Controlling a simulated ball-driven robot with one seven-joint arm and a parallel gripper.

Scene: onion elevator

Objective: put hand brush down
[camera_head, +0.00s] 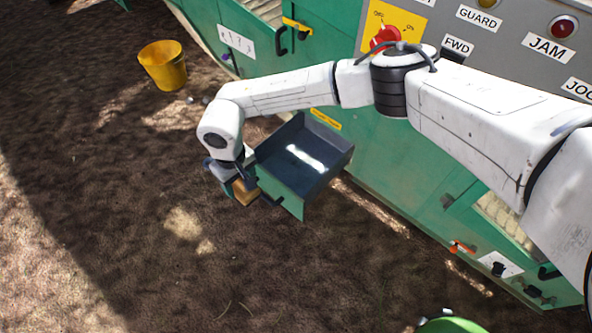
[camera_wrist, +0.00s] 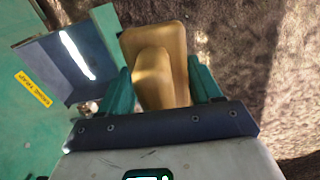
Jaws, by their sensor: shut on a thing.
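The hand brush (camera_wrist: 152,62) is a tan, wooden-looking block with a raised middle part. In the wrist view it sits between the two green fingers of my gripper (camera_wrist: 160,88), which are shut on it. In the head view my gripper (camera_head: 240,180) is at the end of the white arm, beside the front left of the open drawer, and the brush (camera_head: 244,192) shows as a small tan piece below it. The brush is above the dirt floor. Its bristles are hidden.
An open green drawer (camera_head: 290,196) with a dark, empty-looking inside sticks out from the green machine (camera_head: 385,165). A yellow bucket (camera_head: 163,66) stands on the floor at upper left. The brown dirt floor (camera_head: 110,230) is clear at left and front. A green round thing (camera_head: 452,326) shows at the bottom edge.

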